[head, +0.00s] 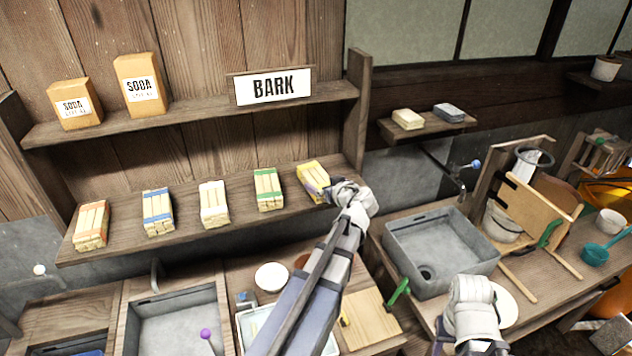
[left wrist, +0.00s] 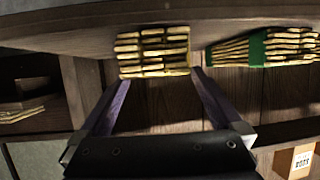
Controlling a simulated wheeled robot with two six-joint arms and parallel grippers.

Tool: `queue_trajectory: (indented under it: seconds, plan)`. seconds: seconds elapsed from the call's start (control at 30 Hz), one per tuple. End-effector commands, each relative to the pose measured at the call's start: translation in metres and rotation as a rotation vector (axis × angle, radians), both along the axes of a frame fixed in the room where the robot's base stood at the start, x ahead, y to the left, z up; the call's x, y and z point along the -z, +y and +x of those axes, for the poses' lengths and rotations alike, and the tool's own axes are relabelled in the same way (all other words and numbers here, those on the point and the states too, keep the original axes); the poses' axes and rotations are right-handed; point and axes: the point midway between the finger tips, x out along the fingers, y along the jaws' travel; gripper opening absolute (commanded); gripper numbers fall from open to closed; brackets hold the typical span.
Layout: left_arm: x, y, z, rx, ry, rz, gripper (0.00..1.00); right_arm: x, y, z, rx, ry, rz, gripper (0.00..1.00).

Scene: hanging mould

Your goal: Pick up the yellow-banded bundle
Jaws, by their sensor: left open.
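The yellow-banded bundle (head: 310,170) of pale sticks lies at the right end of the lower shelf (head: 130,238). My left gripper (head: 322,190) is at its near right side, open. In the left wrist view, the bundle's stick ends (left wrist: 153,50) show between the tips of the two spread fingers of my left gripper (left wrist: 160,80). I cannot tell whether the fingers touch it. Its band is mostly hidden in the wrist view. My right arm's end (head: 475,310) is low at the right, above the counter; its fingers cannot be made out.
A green-banded bundle (head: 267,188) lies just left, also in the wrist view (left wrist: 265,47). White (head: 214,203), blue (head: 157,212) and orange (head: 91,225) banded bundles lie farther left.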

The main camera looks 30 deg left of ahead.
Motion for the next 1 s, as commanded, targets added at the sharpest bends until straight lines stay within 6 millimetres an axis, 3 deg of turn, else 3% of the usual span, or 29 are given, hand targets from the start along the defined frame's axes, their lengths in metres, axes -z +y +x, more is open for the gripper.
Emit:
queue_trajectory:
  seconds: [0.33, 0.63, 0.87, 1.0]
  plan:
    - [0.003, 0.014, 0.012, -0.001, 0.0, -0.001, 1.0, 0.003, 0.0, 0.0, 0.0, 0.0, 0.0, 0.5]
    - [0.012, 0.046, 0.037, -0.001, 0.001, -0.001, 1.0, 0.012, 0.0, 0.0, 0.001, -0.001, 0.0, 0.5]
    - [0.011, 0.049, 0.037, 0.001, 0.001, -0.001, 1.0, 0.011, 0.0, 0.0, 0.001, -0.001, 0.0, 0.5]
    - [0.011, 0.048, 0.037, 0.0, 0.001, 0.0, 0.88, 0.011, 0.0, 0.0, 0.001, -0.001, 0.0, 0.5]
